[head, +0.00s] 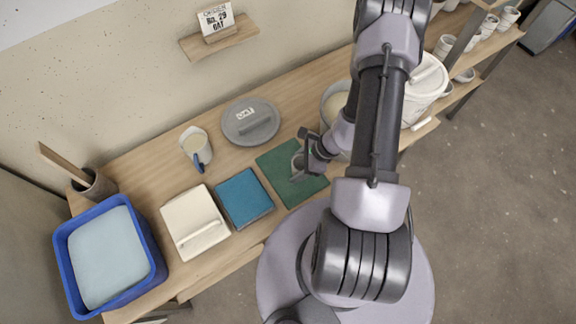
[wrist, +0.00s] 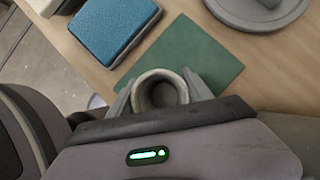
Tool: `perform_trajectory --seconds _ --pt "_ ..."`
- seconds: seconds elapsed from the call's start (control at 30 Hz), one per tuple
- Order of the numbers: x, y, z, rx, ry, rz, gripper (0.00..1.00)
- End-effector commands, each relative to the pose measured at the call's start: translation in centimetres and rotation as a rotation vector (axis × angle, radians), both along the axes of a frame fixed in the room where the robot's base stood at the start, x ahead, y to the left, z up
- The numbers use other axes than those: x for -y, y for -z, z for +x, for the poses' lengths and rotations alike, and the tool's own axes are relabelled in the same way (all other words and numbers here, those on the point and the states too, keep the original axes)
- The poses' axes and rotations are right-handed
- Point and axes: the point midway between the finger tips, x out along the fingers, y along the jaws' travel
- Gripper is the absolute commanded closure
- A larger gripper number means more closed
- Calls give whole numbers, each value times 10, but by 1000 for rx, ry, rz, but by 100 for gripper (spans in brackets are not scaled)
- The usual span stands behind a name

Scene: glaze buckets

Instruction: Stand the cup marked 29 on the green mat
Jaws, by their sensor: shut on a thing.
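My gripper (wrist: 160,98) is shut on a grey cup (wrist: 161,80), with one finger on each side of it. The cup is upright, its open mouth facing the wrist camera, and its inside looks empty. It is over the green mat (wrist: 201,50); I cannot tell whether its base touches the mat. In the head view the cup (head: 297,166) shows beside my gripper (head: 304,162), over the middle of the green mat (head: 279,160). No number can be read on the cup. A card (head: 216,19) on a wall shelf reads "No. 29".
A blue sponge-like block (head: 243,198) and a cream block with a handle (head: 195,222) lie left of the mat. A grey round lid (head: 250,121) lies behind it. A white jug (head: 196,146), a blue tub (head: 147,252) and white buckets (head: 426,82) stand around.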

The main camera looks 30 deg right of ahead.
Motion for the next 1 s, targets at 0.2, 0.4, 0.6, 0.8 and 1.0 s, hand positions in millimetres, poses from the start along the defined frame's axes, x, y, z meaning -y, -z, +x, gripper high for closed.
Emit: perform_trajectory --seconds 0.2,0.4,0.6,0.8,1.0 --pt "-10 6 37 0 -1 1 90" --pt "-11 40 38 -1 0 2 90" --pt "-10 39 39 0 0 0 90" --pt "-10 42 38 0 0 0 36" --pt "-10 41 38 0 0 0 20"
